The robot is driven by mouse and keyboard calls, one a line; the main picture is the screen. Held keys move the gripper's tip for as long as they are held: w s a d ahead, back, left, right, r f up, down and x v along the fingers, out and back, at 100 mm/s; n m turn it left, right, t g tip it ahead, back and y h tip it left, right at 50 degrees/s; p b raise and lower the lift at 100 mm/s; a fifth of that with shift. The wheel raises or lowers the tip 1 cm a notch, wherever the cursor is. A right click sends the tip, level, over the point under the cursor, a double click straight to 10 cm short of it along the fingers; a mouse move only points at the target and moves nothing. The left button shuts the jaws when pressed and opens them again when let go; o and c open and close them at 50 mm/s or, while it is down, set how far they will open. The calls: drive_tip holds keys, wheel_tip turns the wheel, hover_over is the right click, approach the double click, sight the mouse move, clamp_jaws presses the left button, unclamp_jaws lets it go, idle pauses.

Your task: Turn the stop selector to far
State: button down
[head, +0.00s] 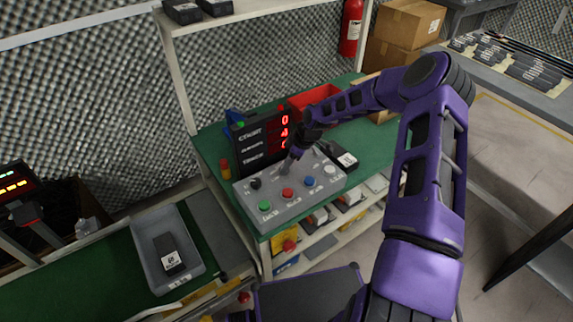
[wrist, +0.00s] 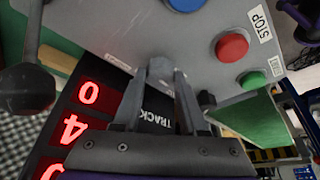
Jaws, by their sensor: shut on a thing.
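A grey control box (head: 300,197) stands on the green bench. My gripper (head: 288,163) reaches down to the back middle of its top face. In the wrist view my gripper (wrist: 168,88) has its two fingers closed around a small grey knob (wrist: 160,68), which appears to be the stop selector. Its position marks are too small or hidden to read. A black knob (head: 255,183) sits to the left on the same face and also shows in the wrist view (wrist: 207,100). A STOP label (wrist: 260,24) lies beside the red button (wrist: 232,46).
Green (head: 265,206), red (head: 287,194) and blue (head: 310,182) buttons line the box front. A black-balled lever (wrist: 25,90) stands close to the gripper. A display (head: 262,138) with red digits rises behind. A black block (head: 340,153) and red bin (head: 314,100) are nearby.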

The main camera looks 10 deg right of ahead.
drive_tip(key=shift+n, duration=0.6)
drive_tip(key=shift+d+g, duration=0.1)
drive_tip(key=shift+g, duration=0.2)
drive_tip(key=shift+c, duration=2.2)
unclamp_jaws()
drive_tip(key=shift+r, duration=0.1)
drive_tip(key=p+v, duration=0.1)
drive_tip(key=v, duration=1.6)
drive_tip(key=shift+d, duration=0.15)
